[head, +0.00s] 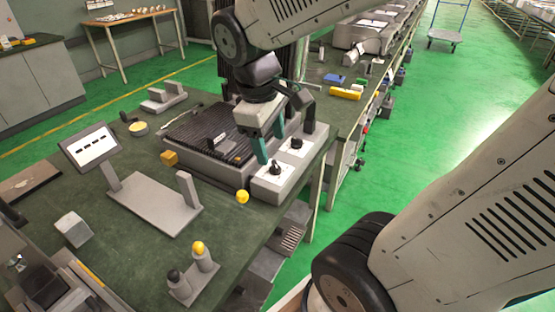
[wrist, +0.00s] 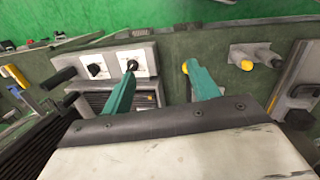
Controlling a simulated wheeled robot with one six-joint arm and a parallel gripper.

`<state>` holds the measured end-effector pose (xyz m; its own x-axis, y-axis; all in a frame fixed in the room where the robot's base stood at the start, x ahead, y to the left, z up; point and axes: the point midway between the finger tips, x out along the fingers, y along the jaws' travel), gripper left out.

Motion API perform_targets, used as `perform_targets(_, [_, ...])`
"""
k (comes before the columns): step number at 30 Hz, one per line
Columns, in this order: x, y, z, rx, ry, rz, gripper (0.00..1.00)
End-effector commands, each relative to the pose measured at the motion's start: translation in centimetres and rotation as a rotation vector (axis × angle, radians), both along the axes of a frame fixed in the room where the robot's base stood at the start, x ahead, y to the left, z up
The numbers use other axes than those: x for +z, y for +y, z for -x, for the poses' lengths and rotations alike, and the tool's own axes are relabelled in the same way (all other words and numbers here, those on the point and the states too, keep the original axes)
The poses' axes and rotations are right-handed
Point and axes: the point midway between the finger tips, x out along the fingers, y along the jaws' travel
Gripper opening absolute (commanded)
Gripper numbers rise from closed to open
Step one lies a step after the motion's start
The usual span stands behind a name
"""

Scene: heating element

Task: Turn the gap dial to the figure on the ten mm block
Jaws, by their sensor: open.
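A heating unit with a dark ribbed top (head: 205,130) stands on the green bench. Its pale front panel carries two black dials, a nearer one (head: 276,168) and a farther one (head: 297,143). Both also show in the wrist view, one at the left (wrist: 97,70) and one (wrist: 132,65) by my left finger's tip. I cannot tell which is the gap dial or read their marks. My gripper (head: 272,148), with teal fingers, is open and empty, pointing down by the panel. Whether a finger touches a dial is unclear. I cannot make out a ten mm block or its figure.
A yellow knob (head: 242,197) is at the unit's near corner. A grey stand with a tilted sign (head: 90,147), a pale block (head: 72,229) and two posts (head: 192,272) occupy the near bench.

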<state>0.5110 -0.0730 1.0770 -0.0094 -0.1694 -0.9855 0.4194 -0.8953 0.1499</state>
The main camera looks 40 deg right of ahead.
Motion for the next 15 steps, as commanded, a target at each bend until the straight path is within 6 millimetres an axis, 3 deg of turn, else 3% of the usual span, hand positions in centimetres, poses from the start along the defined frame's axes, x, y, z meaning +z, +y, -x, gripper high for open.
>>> perform_targets(1, [-1.1, -0.9, -1.8, 0.073, 0.048, 0.024, 0.6])
perform_targets(6, [-4.8, -3.8, -6.9, 0.343, 0.177, 0.086, 0.6])
perform_targets(10, [-7.5, -5.4, -9.7, 0.511, 0.259, 0.107, 0.6])
perform_targets(15, [-9.8, -6.7, -11.6, 0.635, 0.319, 0.117, 0.6])
